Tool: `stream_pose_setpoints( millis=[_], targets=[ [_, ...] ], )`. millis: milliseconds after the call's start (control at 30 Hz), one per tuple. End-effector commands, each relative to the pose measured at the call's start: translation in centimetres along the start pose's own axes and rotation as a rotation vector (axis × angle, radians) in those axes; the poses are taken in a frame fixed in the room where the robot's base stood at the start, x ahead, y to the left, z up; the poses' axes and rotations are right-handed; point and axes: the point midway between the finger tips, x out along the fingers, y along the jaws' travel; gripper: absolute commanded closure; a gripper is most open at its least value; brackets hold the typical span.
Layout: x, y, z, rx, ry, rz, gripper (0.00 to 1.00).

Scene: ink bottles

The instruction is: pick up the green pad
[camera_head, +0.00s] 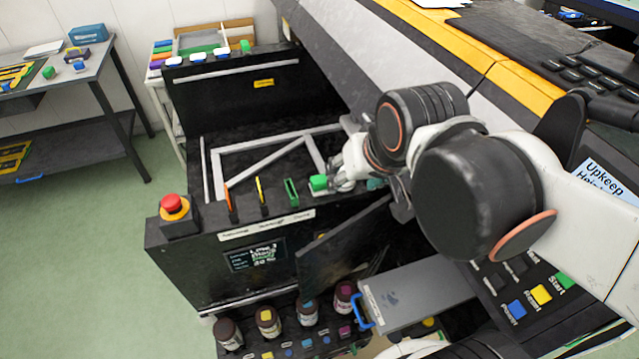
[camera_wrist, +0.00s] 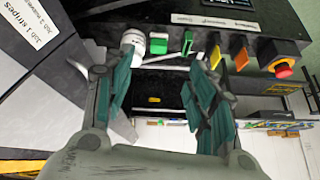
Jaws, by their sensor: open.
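A small green block (camera_head: 318,182), which looks like the green pad, sits at the right end of the row on the black machine's front ledge. It also shows in the wrist view (camera_wrist: 158,45), beside a white round part (camera_wrist: 133,42). An upright green piece (camera_head: 290,190) stands to its left; in the wrist view that piece (camera_wrist: 187,43) is to its right. My gripper (camera_wrist: 160,62) is open, its teal fingers spread wide with nothing between them. The green block lies beyond the fingertips, apart from them. In the head view my arm hides most of the gripper.
An orange piece (camera_head: 230,200) and a yellow one (camera_head: 260,191) stand on the same ledge, with a red button (camera_head: 174,206) farther left. Below, an open grey drawer (camera_head: 415,295) and several ink bottles (camera_head: 268,320) lie near my arm. A metal frame (camera_head: 265,160) lies behind the ledge.

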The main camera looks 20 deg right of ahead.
Motion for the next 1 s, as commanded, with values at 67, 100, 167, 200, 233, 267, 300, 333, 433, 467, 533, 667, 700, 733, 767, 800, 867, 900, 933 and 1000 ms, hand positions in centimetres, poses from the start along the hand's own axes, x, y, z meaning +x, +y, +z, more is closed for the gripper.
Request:
stream_pose_setpoints(
  millis=[67, 100, 167, 200, 233, 267, 300, 333, 433, 467, 533, 667, 700, 733, 767, 800, 867, 900, 933, 1000],
  targets=[
    [0.2, -0.2, -1.4, 0.081, -0.032, 0.007, 0.48],
    [0.3, -0.3, -2.0, 0.124, -0.048, 0.012, 0.48],
    [0.7, -0.5, -2.8, 0.189, -0.073, 0.020, 0.48],
    [0.9, -0.6, -3.4, 0.233, -0.089, 0.027, 0.48],
    [1.1, -0.6, -3.8, 0.265, -0.101, 0.032, 0.48],
    [1.3, -0.7, -4.2, 0.298, -0.113, 0.038, 0.48],
    [1.6, -0.8, -4.7, 0.340, -0.129, 0.046, 0.48],
    [1.9, -0.8, -5.1, 0.372, -0.140, 0.052, 0.48],
    [2.8, -1.0, -6.4, 0.480, -0.177, 0.078, 0.48],
    [3.1, -1.1, -6.8, 0.512, -0.188, 0.086, 0.48],
    [3.9, -1.2, -7.6, 0.585, -0.212, 0.107, 0.48],
    [5.5, -1.5, -9.0, 0.723, -0.255, 0.152, 0.48],
    [6.0, -1.5, -9.4, 0.765, -0.267, 0.166, 0.48],
    [6.5, -1.6, -9.7, 0.797, -0.276, 0.178, 0.48],
    [6.9, -1.6, -10.0, 0.828, -0.284, 0.190, 0.48],
    [7.5, -1.7, -10.3, 0.870, -0.296, 0.207, 0.48],
    [8.4, -1.8, -10.9, 0.932, -0.312, 0.233, 0.48],
    [9.1, -1.8, -11.2, 0.974, -0.322, 0.252, 0.48],
    [9.6, -1.9, -11.4, 1.005, -0.329, 0.266, 0.48],
    [10.8, -1.9, -11.9, 1.076, -0.344, 0.301, 0.48]
  ],
)
